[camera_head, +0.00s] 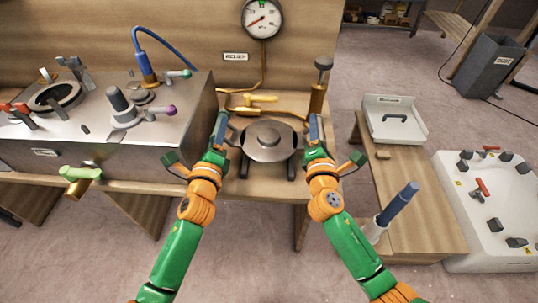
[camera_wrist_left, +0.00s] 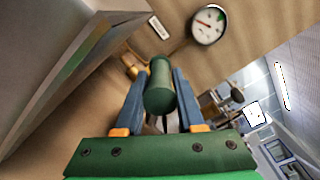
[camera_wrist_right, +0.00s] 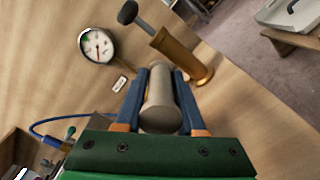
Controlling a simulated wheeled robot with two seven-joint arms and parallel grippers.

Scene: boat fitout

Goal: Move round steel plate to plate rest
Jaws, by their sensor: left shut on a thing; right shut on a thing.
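The round steel plate (camera_head: 268,140) is a grey disc with a raised knob at its centre and a handle on each side. It is level above the wooden bench, between my grippers. My left gripper (camera_head: 221,128) is shut on its left handle, which shows as a green cylinder (camera_wrist_left: 160,88) in the left wrist view. My right gripper (camera_head: 314,128) is shut on its right handle, a grey-beige cylinder (camera_wrist_right: 160,100) in the right wrist view. Two dark bars (camera_head: 291,168) show under the plate, possibly the plate rest. I cannot tell whether the plate touches them.
A steel console (camera_head: 150,150) with levers stands at the left. Behind the plate are a yellow-handled valve (camera_head: 262,98), a brass cylinder with a dark knob (camera_head: 318,98) and a wall gauge (camera_head: 262,18). At the right, a side bench (camera_head: 425,215) bears a white tray (camera_head: 395,132).

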